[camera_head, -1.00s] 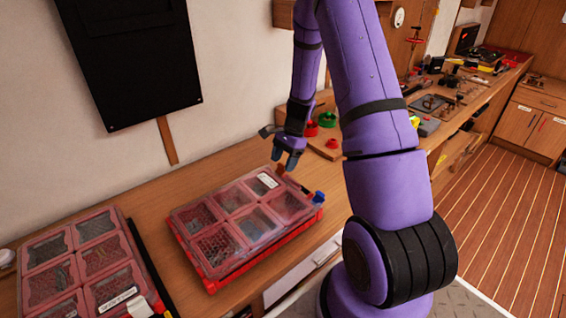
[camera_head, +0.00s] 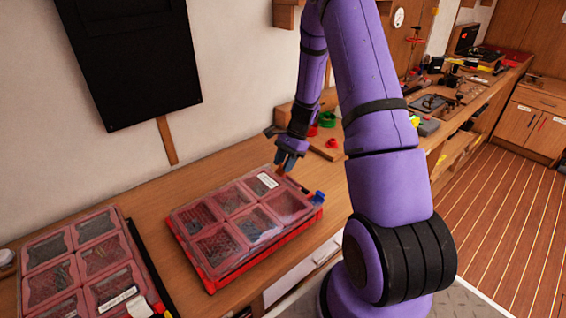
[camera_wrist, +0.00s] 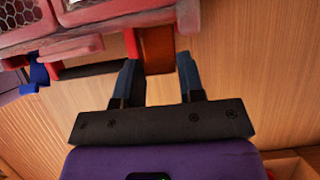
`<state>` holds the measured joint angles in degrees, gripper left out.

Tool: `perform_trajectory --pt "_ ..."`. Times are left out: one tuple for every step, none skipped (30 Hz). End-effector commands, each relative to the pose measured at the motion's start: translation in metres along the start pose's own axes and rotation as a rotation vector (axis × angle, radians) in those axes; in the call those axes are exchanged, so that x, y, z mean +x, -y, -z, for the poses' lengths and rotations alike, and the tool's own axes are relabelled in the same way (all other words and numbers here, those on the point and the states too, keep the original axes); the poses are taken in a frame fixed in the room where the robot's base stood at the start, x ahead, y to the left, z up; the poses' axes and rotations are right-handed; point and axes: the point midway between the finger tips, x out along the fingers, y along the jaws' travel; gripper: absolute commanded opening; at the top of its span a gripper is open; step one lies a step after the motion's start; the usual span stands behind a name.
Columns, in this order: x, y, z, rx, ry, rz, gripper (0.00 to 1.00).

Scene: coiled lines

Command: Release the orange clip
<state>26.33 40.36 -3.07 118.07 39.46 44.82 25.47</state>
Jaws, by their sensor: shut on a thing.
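The red organizer case (camera_head: 207,283) lies on the bench with its clear lid (camera_head: 228,213) down over several compartments. The orange clip (camera_head: 280,170) is at the case's back right end; in the wrist view it shows as an orange-brown block (camera_wrist: 157,48) against the case edge. My gripper (camera_head: 287,164) is at this clip, with its fingers on either side of it, shut on it. A blue clip (camera_head: 318,197) sits on the same side, nearer the front corner.
A second organizer case (camera_head: 85,262) lies at the left. A wooden stand (camera_head: 327,151) with red and green rings is behind my gripper. Bare bench lies between case and wall. A black panel (camera_head: 130,60) hangs above.

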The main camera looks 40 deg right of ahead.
Motion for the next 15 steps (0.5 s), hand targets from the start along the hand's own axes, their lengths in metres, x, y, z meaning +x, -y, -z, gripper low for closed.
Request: perform_trajectory --pt "0.0002 -0.0002 0.0034 0.003 0.026 0.001 0.12" --pt "0.0004 0.0 0.0043 0.002 0.04 0.001 0.12" --pt "0.0008 0.0001 0.0046 0.001 0.056 0.001 0.12" --pt "0.0009 0.0002 0.0049 0.001 0.066 0.001 0.12" --pt "0.0009 0.0002 0.0053 0.001 0.072 0.002 0.12" --pt "0.0008 0.0002 0.0054 0.001 0.078 0.002 0.12" --pt "0.0008 0.0002 0.0054 0.0 0.081 0.002 0.12" --pt "0.0007 0.0002 0.0054 0.0 0.082 0.002 0.12" --pt "0.0007 0.0002 0.0052 -0.001 0.082 0.002 0.12" --pt "0.0007 0.0002 0.0052 -0.001 0.082 0.002 0.12" --pt "0.0007 0.0002 0.0052 -0.001 0.082 0.002 0.12" --pt "0.0007 0.0002 0.0052 -0.001 0.081 0.002 0.12" --pt "0.0007 0.0002 0.0052 -0.001 0.081 0.002 0.12" --pt "0.0007 0.0002 0.0052 -0.001 0.081 0.001 0.12" --pt "0.0007 0.0002 0.0052 -0.001 0.081 0.001 0.41"
